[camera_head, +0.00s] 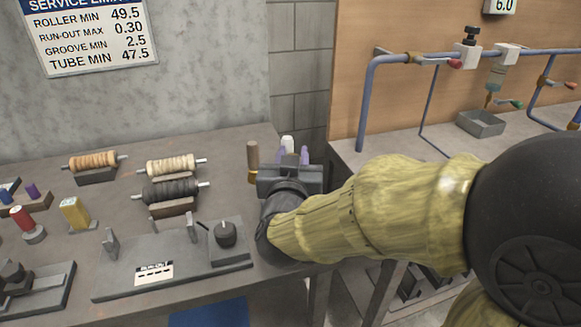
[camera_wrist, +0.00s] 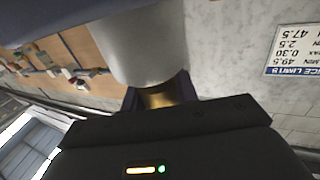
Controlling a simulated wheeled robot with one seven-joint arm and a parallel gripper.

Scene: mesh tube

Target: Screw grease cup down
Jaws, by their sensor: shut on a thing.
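My gripper (camera_head: 292,155) is at the right end of the left bench, its two purple fingers pointing away from the head camera. In the wrist view my gripper (camera_wrist: 158,90) is shut on what looks like the grease cup (camera_wrist: 150,48), a pale rounded body with a brass-coloured part between the fingers. Its pale top (camera_head: 287,142) shows just beyond the fingers in the head view. My gripper and wrist hide the cup's lower part and whatever is under it, so I cannot tell whether it sits on a thread.
A brown-handled tool with a brass base (camera_head: 253,162) stands close left of my gripper. Rollers (camera_head: 170,166) lie on stands, and a grey fixture (camera_head: 172,270) lies at the bench front. Blue pipework (camera_head: 440,57) and a grey tray (camera_head: 481,123) are at right.

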